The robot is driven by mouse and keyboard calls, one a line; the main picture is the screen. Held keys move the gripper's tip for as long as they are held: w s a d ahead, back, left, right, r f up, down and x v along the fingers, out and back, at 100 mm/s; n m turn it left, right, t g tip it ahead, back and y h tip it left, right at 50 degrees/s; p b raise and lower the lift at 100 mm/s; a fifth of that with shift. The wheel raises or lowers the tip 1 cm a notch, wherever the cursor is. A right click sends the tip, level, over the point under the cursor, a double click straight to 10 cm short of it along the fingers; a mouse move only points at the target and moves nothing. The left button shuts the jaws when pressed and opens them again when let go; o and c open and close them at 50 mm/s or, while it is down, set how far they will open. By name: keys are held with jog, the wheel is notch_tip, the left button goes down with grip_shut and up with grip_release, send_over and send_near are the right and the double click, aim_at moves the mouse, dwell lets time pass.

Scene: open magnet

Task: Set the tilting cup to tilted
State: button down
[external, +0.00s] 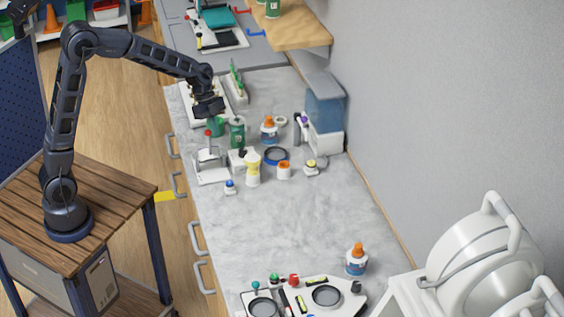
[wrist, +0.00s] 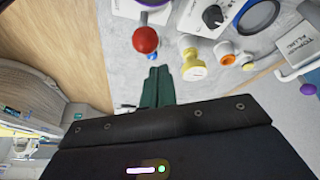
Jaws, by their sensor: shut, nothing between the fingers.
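My gripper (external: 216,128) points down over the far left part of the grey counter. Its dark green fingers also show in the wrist view (wrist: 158,75); they are closed together and empty. I cannot tell for sure which thing is the tilting cup. A small white cup with an orange rim (external: 284,170) stands to the right of my gripper, apart from it; it also shows in the wrist view (wrist: 228,60). A yellow-and-white piece (external: 252,170) stands between them, also visible in the wrist view (wrist: 192,68). Any tilt is too small to read.
A white stand with a red ball lever (external: 208,134) is close below my gripper. The counter's middle is clear.

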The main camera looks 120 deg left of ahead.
jog(key=w+v, duration=0.1)
jog(key=v, duration=0.8)
jog(key=shift+r, duration=0.5)
jog(key=w+d+r+n+g, duration=0.1)
jog(key=d+r, duration=0.2)
jog(key=d, duration=1.2)
jog(key=w+d+r, duration=0.1)
jog(key=d+r, duration=0.2)
jog(key=d, duration=1.1)
jog(key=s+d+f+n+y, duration=0.1)
jog(key=s+d, duration=0.5)
jog(key=d, duration=0.4)
jog(key=s+d+f+n+t, duration=0.1)
jog(key=s+d+f, duration=0.1)
jog(key=s+d, duration=0.5)
jog(key=d, duration=0.3)
jog(key=shift+y, duration=0.4)
jog(key=shift+d, duration=0.1)
